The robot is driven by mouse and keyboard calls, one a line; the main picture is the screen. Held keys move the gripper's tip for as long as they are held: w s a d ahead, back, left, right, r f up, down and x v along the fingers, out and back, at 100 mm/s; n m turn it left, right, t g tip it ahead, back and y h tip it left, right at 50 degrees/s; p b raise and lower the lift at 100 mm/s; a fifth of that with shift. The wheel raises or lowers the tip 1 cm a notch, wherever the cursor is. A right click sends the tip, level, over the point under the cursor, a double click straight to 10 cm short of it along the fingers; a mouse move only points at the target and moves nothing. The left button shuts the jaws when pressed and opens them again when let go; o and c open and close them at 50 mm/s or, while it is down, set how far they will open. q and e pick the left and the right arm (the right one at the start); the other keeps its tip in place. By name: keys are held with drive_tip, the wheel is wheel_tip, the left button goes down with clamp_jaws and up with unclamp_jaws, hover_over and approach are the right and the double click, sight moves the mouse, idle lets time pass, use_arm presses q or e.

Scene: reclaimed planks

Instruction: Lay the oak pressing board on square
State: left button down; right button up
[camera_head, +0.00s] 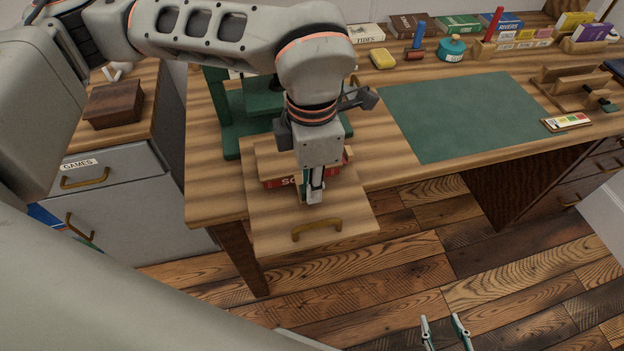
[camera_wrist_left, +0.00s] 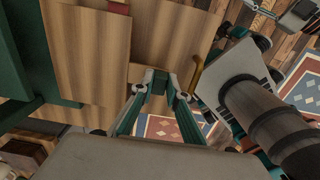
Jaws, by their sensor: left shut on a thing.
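The oak pressing board (camera_head: 268,153) lies over a red book (camera_head: 275,184) on a pull-out wooden drawer or shelf (camera_head: 270,225). The board also shows as a grained slab in the left wrist view (camera_wrist_left: 85,55), where a bit of red shows at its far end. My right gripper (camera_head: 443,325) is open and empty over the floor.
A dark green press frame (camera_head: 230,125) stands behind the board. A green mat (camera_head: 460,115) lies clear on the desk. Tools and books line the back. A brown box (camera_head: 114,104) sits on the left cabinet. The pull-out has a brass handle (camera_head: 316,230).

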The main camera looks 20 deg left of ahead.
use_arm(q)
drive_tip(key=c, duration=1.9)
unclamp_jaws()
wheel_tip(320, 180, up, 12)
